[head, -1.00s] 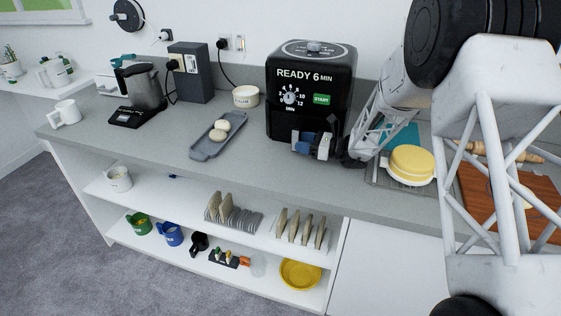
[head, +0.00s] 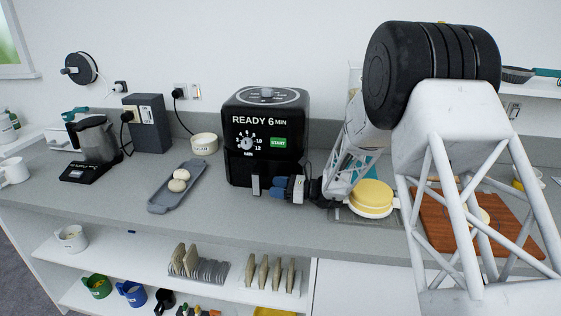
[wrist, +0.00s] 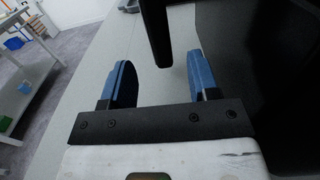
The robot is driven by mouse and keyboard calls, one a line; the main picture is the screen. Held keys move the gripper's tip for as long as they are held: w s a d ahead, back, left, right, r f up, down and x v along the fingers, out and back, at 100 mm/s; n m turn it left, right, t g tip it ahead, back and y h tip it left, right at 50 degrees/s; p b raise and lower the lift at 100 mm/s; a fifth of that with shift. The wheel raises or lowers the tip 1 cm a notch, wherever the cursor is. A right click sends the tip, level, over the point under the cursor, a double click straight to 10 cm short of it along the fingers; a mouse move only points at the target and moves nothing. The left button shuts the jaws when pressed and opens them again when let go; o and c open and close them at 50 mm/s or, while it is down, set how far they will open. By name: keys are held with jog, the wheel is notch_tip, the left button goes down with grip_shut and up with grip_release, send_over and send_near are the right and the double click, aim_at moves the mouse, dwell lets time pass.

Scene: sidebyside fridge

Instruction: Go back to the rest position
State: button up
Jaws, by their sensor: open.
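The black air fryer (head: 267,140) stands on the grey counter, its panel reading "READY 6 MIN" with a green START button. My gripper (head: 277,187) is low at the fryer's front, right of centre, with its blue fingers pointing left along it. In the wrist view my gripper (wrist: 162,82) is open, with nothing between its two blue fingers. A black bar, seemingly the fryer's handle (wrist: 155,32), lies just beyond the fingertips, apart from them. The fryer's dark body (wrist: 265,70) fills the right of that view.
A grey tray (head: 160,203) with two pale round items lies left of the fryer. A yellow round item (head: 371,194) and a wooden board (head: 437,222) lie right, near my arm. Toast racks (head: 215,270) stand on the shelf below. A kettle (head: 97,142) is farther left.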

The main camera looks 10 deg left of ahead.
jog(key=shift+s+r, duration=0.1)
jog(key=s+d+r+n+g+h, duration=0.1)
jog(key=s+d+r+n+h, duration=0.2)
jog(key=s+d+r, duration=0.3)
jog(key=s+d+r+n+h, duration=0.2)
jog(key=s+d+r+n, duration=0.1)
jog(key=s, duration=0.5)
jog(key=s+d+r+n+g+h, duration=0.1)
jog(key=s+d+r+n+h, duration=0.2)
jog(key=s+d+r, duration=0.35)
jog(key=s+d+n+t+h, duration=0.1)
jog(key=s+d+n+h, duration=0.2)
jog(key=s+d, duration=0.3)
jog(key=s+d+r+n+t+h, duration=0.1)
jog(key=s+d, duration=0.5)
jog(key=s, duration=0.6)
jog(key=s+d+n+t+h, duration=0.2)
jog(key=s+d+n+h, duration=0.2)
jog(key=s, duration=0.5)
jog(key=d+h, duration=0.2)
jog(key=shift+s+d+r+n+t, duration=0.2)
jog(key=shift+d+n+t, duration=0.1)
jog(key=shift+n, duration=0.1)
jog(key=shift+w, duration=0.1)
